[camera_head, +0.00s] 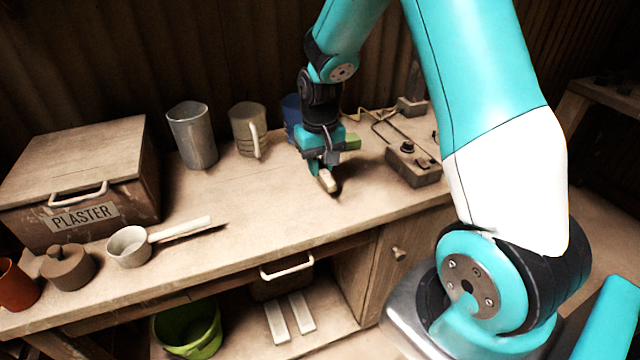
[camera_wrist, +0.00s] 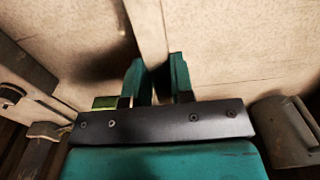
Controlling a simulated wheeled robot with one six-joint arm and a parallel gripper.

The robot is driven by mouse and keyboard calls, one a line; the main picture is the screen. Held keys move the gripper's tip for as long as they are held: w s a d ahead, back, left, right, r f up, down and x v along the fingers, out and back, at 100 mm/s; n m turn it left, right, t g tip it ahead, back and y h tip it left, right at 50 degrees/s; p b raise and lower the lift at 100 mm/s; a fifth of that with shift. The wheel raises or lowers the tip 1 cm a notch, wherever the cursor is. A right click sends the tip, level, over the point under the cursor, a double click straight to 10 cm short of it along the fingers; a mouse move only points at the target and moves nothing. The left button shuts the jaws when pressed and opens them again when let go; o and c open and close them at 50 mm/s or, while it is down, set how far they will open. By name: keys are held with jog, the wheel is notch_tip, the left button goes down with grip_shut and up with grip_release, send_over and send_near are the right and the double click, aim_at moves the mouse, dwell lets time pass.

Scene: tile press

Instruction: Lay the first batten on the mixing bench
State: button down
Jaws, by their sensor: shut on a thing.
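In the wrist view the fingers (camera_wrist: 158,72) close on the batten (camera_wrist: 147,25), a pale strip running away from me. Its colour is close to the bench top. I cannot tell whether it touches the bench. Two more pale strips, left (camera_head: 277,322) and right (camera_head: 301,312), lie side by side on the lower shelf.
A metal jug (camera_head: 192,135), a beige jug (camera_head: 248,130) and a blue one (camera_head: 292,112) stand behind. A control box (camera_head: 413,165) is to the right. A plaster bin (camera_head: 75,165), ladle (camera_head: 128,247) and lidded pot (camera_head: 68,268) are left. The bench middle is clear.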

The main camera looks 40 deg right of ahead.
aim_at(320, 193)
jog(key=shift+f, duration=2.95)
jog(key=shift+f, duration=0.15)
jog(key=c, duration=1)
grip_release()
